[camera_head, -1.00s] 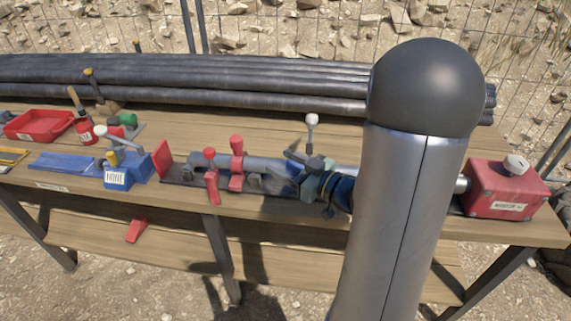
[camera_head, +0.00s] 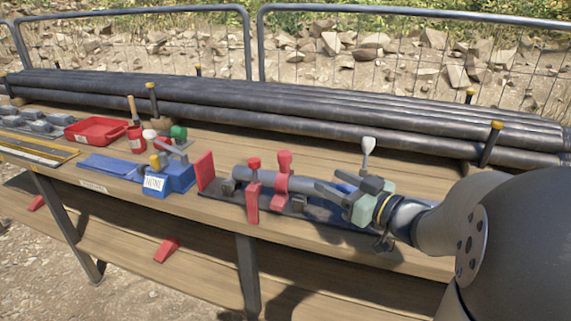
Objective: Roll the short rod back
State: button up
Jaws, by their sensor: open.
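The short rod (camera_head: 241,175) looks like the grey tube lying along a dark base (camera_head: 275,213) on the wooden bench. Two red clamps stand along it, a front one (camera_head: 252,195) and a back one (camera_head: 283,175). My gripper (camera_head: 322,189) reaches in from the right, over the right part of the base. Its dark fingers are open and point left toward the rod, right of the back clamp. My gripper and arm hide the right part of the rod and base. I cannot tell whether a finger touches the rod.
Long dark pipes (camera_head: 250,105) lie along the back between upright pegs. A red plate (camera_head: 205,171) stands at the base's left end. A blue box (camera_head: 172,180), a red tray (camera_head: 96,131) and a blue mat (camera_head: 112,166) lie left. A white-knobbed lever (camera_head: 368,148) rises behind my gripper.

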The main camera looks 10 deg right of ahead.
aim_at(290, 159)
jog(key=b+x, duration=0.1)
jog(key=x, duration=1.4)
jog(key=shift+w+a, duration=0.15)
